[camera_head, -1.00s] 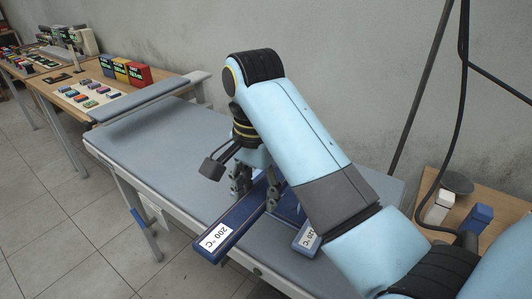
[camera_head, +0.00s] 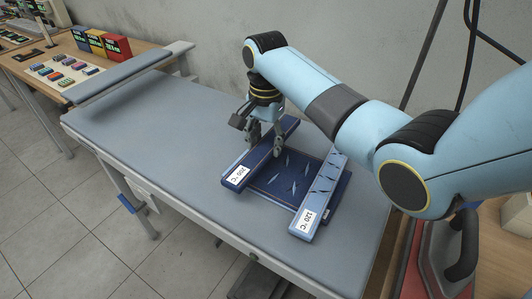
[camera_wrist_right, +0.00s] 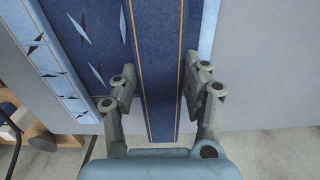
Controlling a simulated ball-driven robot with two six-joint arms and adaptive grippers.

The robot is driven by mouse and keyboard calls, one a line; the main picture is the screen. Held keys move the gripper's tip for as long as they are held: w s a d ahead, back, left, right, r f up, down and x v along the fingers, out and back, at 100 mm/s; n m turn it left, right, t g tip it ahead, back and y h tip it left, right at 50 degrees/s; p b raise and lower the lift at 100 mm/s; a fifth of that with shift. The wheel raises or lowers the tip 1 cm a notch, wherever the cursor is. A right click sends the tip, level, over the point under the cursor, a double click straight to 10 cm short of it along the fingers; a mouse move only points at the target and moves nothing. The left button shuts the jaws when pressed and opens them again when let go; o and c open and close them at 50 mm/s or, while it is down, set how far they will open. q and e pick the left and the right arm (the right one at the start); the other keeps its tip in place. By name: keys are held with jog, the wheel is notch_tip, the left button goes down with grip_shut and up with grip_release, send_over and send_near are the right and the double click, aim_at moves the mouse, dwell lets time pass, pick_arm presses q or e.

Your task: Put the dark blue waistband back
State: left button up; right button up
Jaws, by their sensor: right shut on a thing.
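The dark blue waistband (camera_head: 241,173) is a long narrow strip with a white 200 °C label on its front end. My right gripper (camera_head: 265,147) is shut on it, with fingers at both long sides. In the right wrist view the strip (camera_wrist_right: 162,85), edged with orange stitching lines, runs between the fingertips (camera_wrist_right: 158,92). A dark blue patterned panel (camera_head: 294,176) lies just right of it. I cannot tell whether the strip touches the panel. The gripper hides part of the strip. My left gripper is not in view.
A light blue patterned strip (camera_head: 316,199) labelled 120 °C lies along the panel's right side. The grey table (camera_head: 155,130) is clear to the left. A padded board (camera_head: 130,72) runs along its far left end. A red-based iron (camera_head: 445,250) stands at the right.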

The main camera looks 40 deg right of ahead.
aim_at(267, 145)
notch_tip(267, 145, down, 4)
jog(key=shift+d+r, duration=0.1)
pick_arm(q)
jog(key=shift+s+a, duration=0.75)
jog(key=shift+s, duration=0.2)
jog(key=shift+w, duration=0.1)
pick_arm(e)
jog(key=o, duration=1.2)
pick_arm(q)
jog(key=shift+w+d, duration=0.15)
pick_arm(e)
jog(key=shift+r, duration=0.2)
notch_tip(267, 145, up, 12)
jog(key=shift+f, duration=0.15)
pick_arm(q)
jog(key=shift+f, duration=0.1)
